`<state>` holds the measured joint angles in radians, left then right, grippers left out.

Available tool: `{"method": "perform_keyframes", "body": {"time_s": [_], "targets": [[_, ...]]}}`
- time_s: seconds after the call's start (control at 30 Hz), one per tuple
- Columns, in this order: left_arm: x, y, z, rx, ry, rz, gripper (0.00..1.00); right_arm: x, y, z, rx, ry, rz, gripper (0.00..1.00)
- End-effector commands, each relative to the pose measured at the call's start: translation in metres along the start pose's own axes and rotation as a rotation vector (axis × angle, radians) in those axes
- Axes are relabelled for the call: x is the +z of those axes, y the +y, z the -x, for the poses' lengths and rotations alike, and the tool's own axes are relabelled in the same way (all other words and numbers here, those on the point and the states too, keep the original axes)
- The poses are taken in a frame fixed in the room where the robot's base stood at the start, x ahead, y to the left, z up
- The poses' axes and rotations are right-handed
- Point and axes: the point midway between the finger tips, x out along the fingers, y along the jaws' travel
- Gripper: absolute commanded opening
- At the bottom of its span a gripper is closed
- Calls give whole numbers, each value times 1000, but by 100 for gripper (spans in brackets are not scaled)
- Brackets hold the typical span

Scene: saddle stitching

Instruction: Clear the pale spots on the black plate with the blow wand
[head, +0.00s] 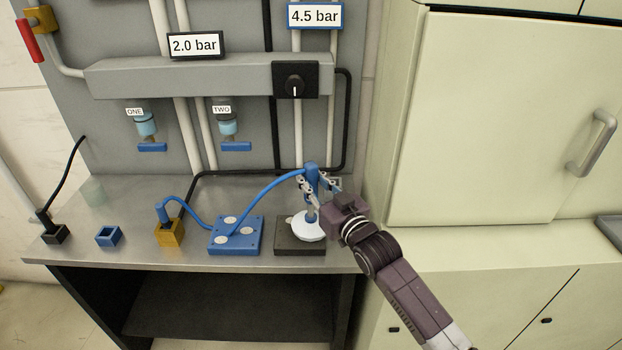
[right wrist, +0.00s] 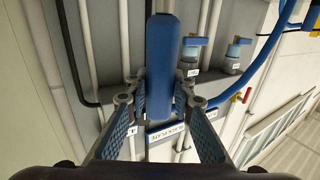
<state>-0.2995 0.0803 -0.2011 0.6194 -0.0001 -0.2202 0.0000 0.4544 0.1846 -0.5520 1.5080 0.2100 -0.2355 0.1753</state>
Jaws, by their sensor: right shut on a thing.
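The blow wand (head: 311,172) has a blue body, a blue hose and a wide white disc (head: 309,232) at its lower end. My right gripper (head: 317,188) is shut on the wand and holds it about upright. In the right wrist view the blue wand (right wrist: 163,60) stands between the fingers. The disc is over the right part of the black plate (head: 288,245) and hides much of its top. A pale patch shows at the disc's upper left edge. I cannot tell whether the disc touches the plate. My left gripper is not in view.
A blue plate (head: 224,246) with several pale spots lies left of the black plate. A yellow block (head: 171,238), an open blue holder (head: 108,236) and a black block (head: 54,236) stand further left. Valves and a dark knob (head: 296,80) are behind. A cabinet (head: 490,120) stands right.

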Motion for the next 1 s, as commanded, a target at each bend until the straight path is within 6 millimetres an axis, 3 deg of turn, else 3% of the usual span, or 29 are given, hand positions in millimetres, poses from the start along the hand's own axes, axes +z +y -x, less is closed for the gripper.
{"method": "perform_keyframes", "body": {"time_s": [1.0], "targets": [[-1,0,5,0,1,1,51,5,0,1,1,-13,-2,0]]}}
